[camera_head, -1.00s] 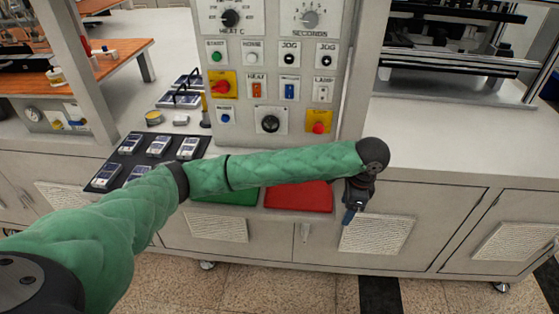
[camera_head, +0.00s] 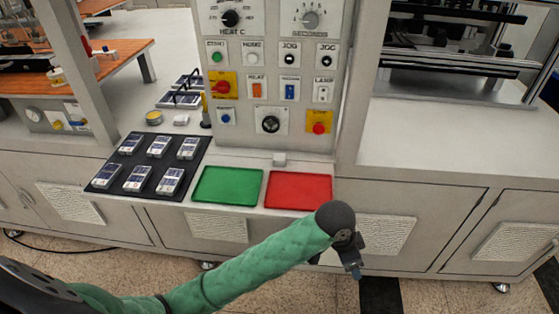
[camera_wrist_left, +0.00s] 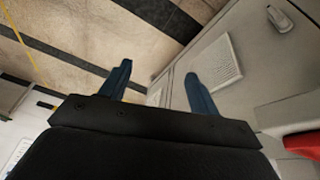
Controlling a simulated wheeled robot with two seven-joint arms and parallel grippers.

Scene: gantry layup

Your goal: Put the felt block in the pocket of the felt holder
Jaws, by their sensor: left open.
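My left gripper (camera_head: 354,266) hangs in front of the bench, below and right of the red tray, at cabinet-door height. In the left wrist view its two blue fingers (camera_wrist_left: 158,72) are apart with nothing between them. A small whitish block (camera_head: 279,158) lies on the bench behind the trays, below the control panel. Another small white piece (camera_head: 181,119) lies beside a yellow-topped round tin (camera_head: 153,117). I cannot tell whether either is the felt block. I cannot make out the felt holder or its pocket for certain. My right gripper is not in view.
A green tray (camera_head: 227,186) and a red tray (camera_head: 300,191) lie at the bench's front edge. A black mat (camera_head: 118,174) holds several small packs. The control panel (camera_head: 268,95) stands behind. The right worktop (camera_head: 440,145) is mostly clear.

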